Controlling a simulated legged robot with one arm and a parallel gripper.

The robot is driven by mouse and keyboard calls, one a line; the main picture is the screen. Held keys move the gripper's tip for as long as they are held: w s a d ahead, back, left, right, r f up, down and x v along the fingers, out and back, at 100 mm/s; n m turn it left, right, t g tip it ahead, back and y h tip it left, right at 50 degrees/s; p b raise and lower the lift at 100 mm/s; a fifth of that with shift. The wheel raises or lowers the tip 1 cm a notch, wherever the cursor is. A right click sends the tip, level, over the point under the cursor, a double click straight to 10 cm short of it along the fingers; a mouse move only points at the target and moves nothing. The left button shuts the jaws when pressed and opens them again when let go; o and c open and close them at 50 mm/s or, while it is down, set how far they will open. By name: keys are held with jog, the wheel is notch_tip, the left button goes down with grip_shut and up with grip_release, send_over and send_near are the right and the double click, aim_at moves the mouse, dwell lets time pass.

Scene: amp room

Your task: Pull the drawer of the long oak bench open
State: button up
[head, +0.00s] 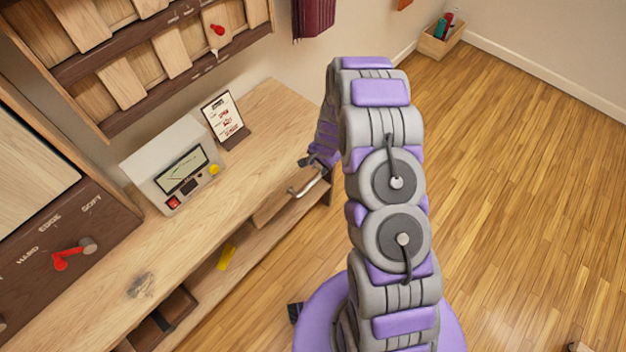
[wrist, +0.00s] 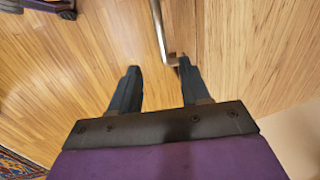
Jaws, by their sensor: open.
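The long oak bench (head: 225,215) runs along the wall in the head view. Its drawer (head: 275,207) is under the top near the far end, with a bar-shaped metal handle (head: 308,184). I cannot tell any gap around the drawer front. My gripper (head: 316,161) is at the handle, partly hidden behind my arm. In the wrist view my gripper (wrist: 158,70) is open, with two dark fingers apart. The handle (wrist: 160,30) runs between the fingertip lines, closer to the right finger. The wooden front (wrist: 245,55) lies right of it. Contact with the handle is unclear.
A meter box (head: 172,165) and a small card stand (head: 225,122) sit on the bench top. A yellow tag (head: 227,257) is on the lower shelf. A wooden crate (head: 440,40) stands by the far wall.

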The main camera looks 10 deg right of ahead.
aim_at(313, 181)
jog(key=f, duration=0.4)
jog(key=w+a+f+b, duration=0.1)
jog(key=f, duration=0.4)
jog(key=w+f+b, duration=0.1)
jog(key=f, duration=0.3)
jog(key=shift+w+a+f, duration=0.2)
jog(key=shift+a+f, duration=0.1)
jog(key=shift+f, duration=0.05)
jog(key=shift+c, duration=0.3)
grip_shut()
